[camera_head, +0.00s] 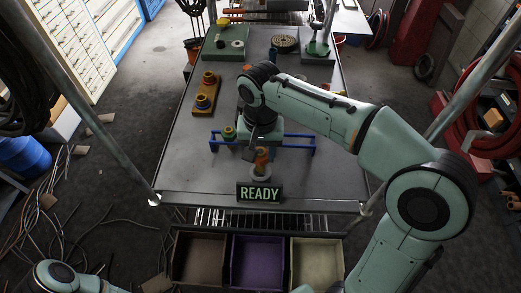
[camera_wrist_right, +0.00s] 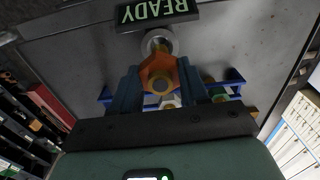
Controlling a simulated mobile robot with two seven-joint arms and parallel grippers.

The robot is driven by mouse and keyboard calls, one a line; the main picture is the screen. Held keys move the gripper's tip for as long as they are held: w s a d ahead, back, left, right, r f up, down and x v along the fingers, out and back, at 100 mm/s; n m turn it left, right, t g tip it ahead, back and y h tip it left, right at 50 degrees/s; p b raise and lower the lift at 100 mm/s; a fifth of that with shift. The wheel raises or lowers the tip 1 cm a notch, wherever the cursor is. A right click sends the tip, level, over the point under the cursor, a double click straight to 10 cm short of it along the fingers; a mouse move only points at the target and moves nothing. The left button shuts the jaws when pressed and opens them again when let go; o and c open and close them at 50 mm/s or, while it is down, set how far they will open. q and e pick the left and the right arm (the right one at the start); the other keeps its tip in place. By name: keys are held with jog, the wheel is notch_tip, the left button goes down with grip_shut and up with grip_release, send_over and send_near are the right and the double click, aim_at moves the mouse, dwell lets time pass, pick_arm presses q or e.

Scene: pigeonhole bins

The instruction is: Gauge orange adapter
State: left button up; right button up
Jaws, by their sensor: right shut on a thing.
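My right gripper (camera_head: 262,146) is shut on the orange adapter (camera_head: 262,160), low over the front of the grey table. In the right wrist view the orange adapter (camera_wrist_right: 160,66) sits between the two dark fingers of the gripper (camera_wrist_right: 160,84). A pale grey ring-shaped gauge (camera_head: 261,174) stands directly below or just in front of the adapter; I cannot tell whether they touch. Just in front of it is a dark display (camera_head: 259,193) reading READY in green. My left gripper is not in view.
A blue rack (camera_head: 295,146) stands just behind the adapter, with a green and yellow fitting (camera_head: 229,132) at its left. A wooden block (camera_head: 208,95) holds more fittings. Below the table's front edge are brown (camera_head: 200,260), purple (camera_head: 257,262) and cream (camera_head: 317,262) bins.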

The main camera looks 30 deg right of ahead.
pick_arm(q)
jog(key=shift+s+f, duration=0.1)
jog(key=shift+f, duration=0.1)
pick_arm(e)
jog(key=shift+f, duration=0.25)
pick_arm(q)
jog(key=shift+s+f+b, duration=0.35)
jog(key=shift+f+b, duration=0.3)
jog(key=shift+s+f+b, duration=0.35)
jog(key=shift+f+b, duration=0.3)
pick_arm(e)
jog(key=shift+f, duration=1.85)
jog(key=o, duration=1.3)
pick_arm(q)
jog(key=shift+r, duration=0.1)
pick_arm(e)
jog(key=shift+r+p, duration=2.2)
jog(key=shift+r, duration=0.85)
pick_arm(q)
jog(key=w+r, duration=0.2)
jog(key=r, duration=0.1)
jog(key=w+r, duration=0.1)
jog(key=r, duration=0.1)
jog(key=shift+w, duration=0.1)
pick_arm(e)
jog(key=shift+f, duration=0.1)
